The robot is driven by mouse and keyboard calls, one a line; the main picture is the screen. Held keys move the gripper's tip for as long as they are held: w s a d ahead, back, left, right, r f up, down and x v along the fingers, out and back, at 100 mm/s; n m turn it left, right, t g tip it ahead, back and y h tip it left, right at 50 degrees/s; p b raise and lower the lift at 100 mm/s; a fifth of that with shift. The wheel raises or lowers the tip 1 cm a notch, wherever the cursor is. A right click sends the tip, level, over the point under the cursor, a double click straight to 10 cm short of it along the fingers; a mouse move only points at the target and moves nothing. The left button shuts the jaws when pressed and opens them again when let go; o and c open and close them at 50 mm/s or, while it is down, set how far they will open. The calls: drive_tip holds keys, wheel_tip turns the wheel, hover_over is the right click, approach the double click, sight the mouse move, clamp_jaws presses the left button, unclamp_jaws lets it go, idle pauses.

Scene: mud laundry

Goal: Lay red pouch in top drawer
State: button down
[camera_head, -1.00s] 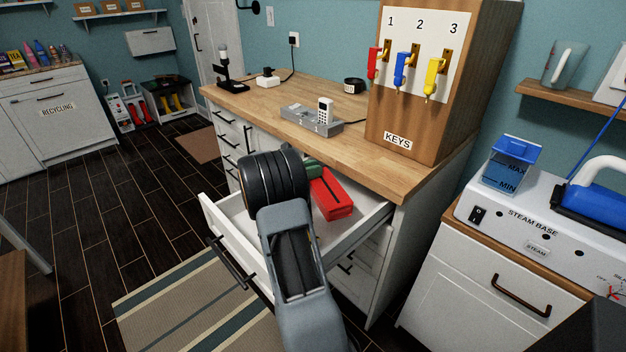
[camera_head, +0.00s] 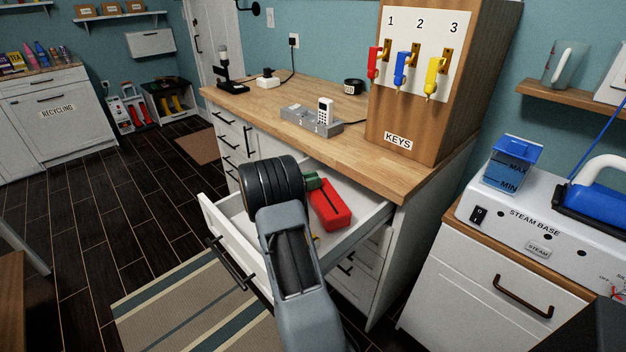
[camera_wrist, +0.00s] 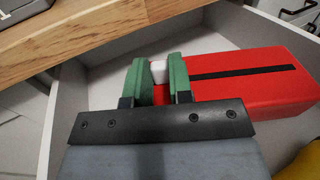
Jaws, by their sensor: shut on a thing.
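The red pouch (camera_head: 330,204), a red block shape with a dark strip along its top, is inside the open top drawer (camera_head: 233,237). It also shows in the wrist view (camera_wrist: 235,82), within the drawer walls (camera_wrist: 70,110). My gripper (camera_wrist: 158,78) has green fingers shut on a small pale tab at the pouch's left end. In the head view the gripper (camera_head: 312,182) is mostly hidden behind my dark wrist. The pouch looks low in the drawer, but I cannot tell whether it touches the floor.
A yellow thing (camera_wrist: 302,163) shows at the lower right of the wrist view. The wooden countertop (camera_head: 350,150) overhangs the drawer's back. The key cabinet (camera_head: 440,80) stands on it, with a grey tray (camera_head: 310,122) and phone nearby.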

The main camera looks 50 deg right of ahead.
drive_tip(key=shift+f, duration=0.2)
drive_tip(key=c, duration=1)
unclamp_jaws()
drive_tip(key=shift+w+a+r, duration=0.1)
drive_tip(key=shift+a+r, duration=0.05)
drive_tip(key=shift+r, duration=0.55)
drive_tip(key=shift+v, duration=3.6)
